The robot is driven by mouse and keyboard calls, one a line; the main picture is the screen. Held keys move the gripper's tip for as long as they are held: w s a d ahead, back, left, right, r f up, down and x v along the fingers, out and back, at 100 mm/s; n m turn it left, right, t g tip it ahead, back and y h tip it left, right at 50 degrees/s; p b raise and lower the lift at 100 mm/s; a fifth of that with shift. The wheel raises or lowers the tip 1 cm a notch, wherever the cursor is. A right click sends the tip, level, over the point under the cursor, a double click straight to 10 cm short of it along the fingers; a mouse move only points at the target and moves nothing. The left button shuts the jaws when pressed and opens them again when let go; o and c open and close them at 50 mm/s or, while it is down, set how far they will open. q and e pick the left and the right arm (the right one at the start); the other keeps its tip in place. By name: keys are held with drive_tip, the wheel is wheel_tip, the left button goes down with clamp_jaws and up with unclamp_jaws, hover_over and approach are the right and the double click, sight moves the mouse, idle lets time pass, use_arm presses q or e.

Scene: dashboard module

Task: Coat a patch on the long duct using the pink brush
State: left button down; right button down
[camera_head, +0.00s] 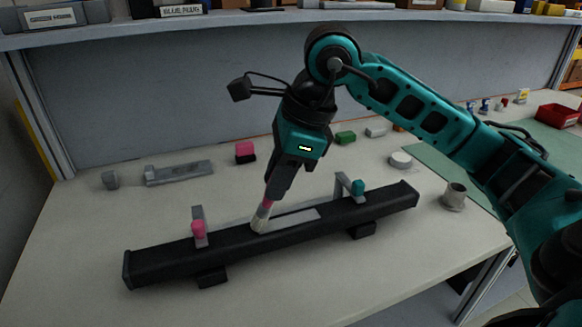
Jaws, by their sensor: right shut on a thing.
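The long black duct (370,209) lies across the table on short dark feet. A light grey patch (291,219) shows on its top face near the middle. My right gripper (268,198) is shut on the pink brush (261,217), above the duct. The brush points down and a little left, with its pale bristles at the left end of the patch; they appear to touch the duct. Most of the brush's handle is hidden in the jaws. My left gripper is not in view.
A clamp with a pink knob (198,230) stands at the duct's left part, and one with a teal knob (357,187) at its right part. A grey cup (454,196) stands right of the duct. Grey, pink and green blocks lie behind. The table's front left is clear.

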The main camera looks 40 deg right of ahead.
drive_tip(key=shift+a, duration=0.25)
drive_tip(key=shift+r+p, duration=2.2)
drive_tip(key=shift+r, duration=0.85)
drive_tip(key=shift+w+r, duration=0.1)
drive_tip(key=shift+r+p, duration=1.15)
drive_tip(key=shift+r, duration=0.3)
